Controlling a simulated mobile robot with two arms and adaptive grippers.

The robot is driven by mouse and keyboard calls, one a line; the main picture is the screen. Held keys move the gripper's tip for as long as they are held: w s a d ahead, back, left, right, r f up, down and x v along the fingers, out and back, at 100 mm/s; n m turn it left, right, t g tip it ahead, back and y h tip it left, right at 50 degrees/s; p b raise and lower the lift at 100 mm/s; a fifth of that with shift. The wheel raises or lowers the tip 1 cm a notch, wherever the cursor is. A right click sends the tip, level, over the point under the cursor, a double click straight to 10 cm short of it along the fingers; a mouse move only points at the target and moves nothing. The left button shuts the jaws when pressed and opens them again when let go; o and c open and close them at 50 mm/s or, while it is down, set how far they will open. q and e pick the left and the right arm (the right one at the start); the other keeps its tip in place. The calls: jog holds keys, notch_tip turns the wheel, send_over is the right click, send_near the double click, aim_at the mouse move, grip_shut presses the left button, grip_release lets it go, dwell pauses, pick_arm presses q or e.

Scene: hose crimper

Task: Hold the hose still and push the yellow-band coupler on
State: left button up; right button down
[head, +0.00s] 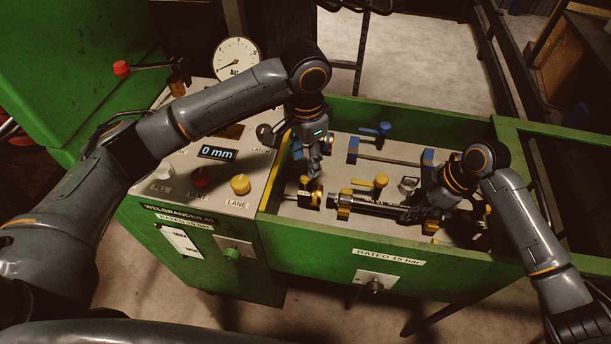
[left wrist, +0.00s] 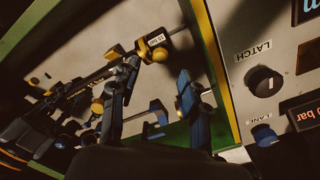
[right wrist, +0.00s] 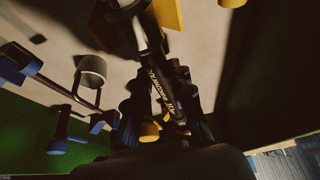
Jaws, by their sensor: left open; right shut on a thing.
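The hose (head: 375,207) is a black tube with printed lettering, lying along the yellow-marked lane of the green trough. My right gripper (head: 415,212) is shut on its right part; the lettered hose (right wrist: 160,80) runs between its fingers (right wrist: 163,115) in the right wrist view. The yellow-band coupler (head: 305,197), with a white label, sits left of the hose's left end, by the console-side wall. In the left wrist view the coupler (left wrist: 154,47) shows its "15 bar" label. My left gripper (head: 314,170) is open, pointing down just above the coupler, apart from it (left wrist: 157,102).
A yellow-handled clamp (head: 377,182) stands beside the hose. Behind are a blue-handled clamp (head: 378,130), a rod between blue blocks (head: 390,160) and a loose ring (head: 408,185). The console (head: 205,180) with knobs and a "0 mm" display (head: 217,153) borders the trough at left.

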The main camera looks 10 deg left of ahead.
aim_at(306, 176)
pick_arm(q)
notch_tip(306, 176, down, 7)
jog(key=shift+f, duration=0.1)
dwell(0.3)
grip_shut()
